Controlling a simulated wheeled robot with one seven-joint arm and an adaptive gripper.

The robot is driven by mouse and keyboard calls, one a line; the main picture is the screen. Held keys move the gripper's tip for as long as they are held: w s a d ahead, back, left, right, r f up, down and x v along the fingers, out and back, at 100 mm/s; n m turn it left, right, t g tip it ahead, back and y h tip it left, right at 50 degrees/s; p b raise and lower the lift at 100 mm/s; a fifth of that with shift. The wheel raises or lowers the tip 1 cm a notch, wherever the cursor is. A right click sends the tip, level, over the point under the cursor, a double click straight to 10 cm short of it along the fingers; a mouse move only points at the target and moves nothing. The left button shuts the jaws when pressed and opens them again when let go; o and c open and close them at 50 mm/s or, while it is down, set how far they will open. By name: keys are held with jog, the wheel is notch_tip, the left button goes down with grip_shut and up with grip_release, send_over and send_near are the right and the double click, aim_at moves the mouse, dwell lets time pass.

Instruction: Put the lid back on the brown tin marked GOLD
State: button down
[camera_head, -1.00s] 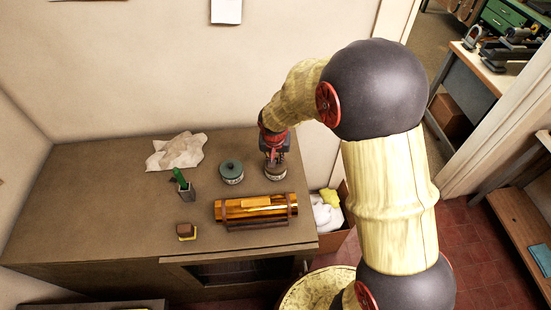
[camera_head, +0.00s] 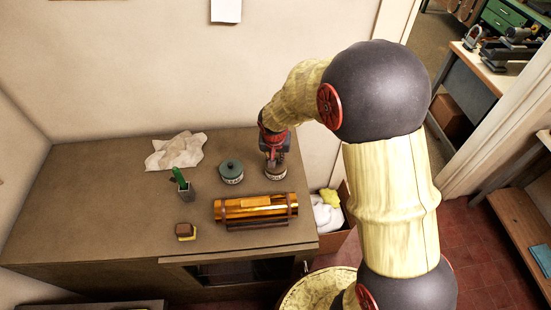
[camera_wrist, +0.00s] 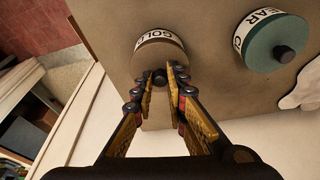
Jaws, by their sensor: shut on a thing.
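The brown tin marked GOLD (camera_head: 275,173) stands upright near the right end of the cabinet top; it also shows in the wrist view (camera_wrist: 152,38). Its brown lid (camera_wrist: 160,60) lies over the tin's mouth, level with it as far as I can see. I cannot tell whether it is fully seated or just above the rim. My gripper (camera_head: 275,158) is above the tin. In the wrist view my gripper (camera_wrist: 160,80) is shut on the lid's dark knob. The fingers hide part of the lid's near edge.
A teal lidded tin (camera_head: 231,172) stands left of the brown tin. A shiny brass cylinder (camera_head: 256,208) lies in front. A crumpled cloth (camera_head: 175,151), a small grey pot (camera_head: 186,190) and a brown block (camera_head: 185,230) are farther left. The wall is close behind.

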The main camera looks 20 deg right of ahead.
dwell(0.9)
jog(key=c, duration=1.7)
grip_release()
jog(key=shift+o, duration=1.1)
jog(key=shift+o, duration=1.3)
jog(key=shift+r+p, duration=1.6)
jog(key=shift+r, duration=1.9)
jog(key=shift+c, duration=1.2)
jog(key=c, duration=1.1)
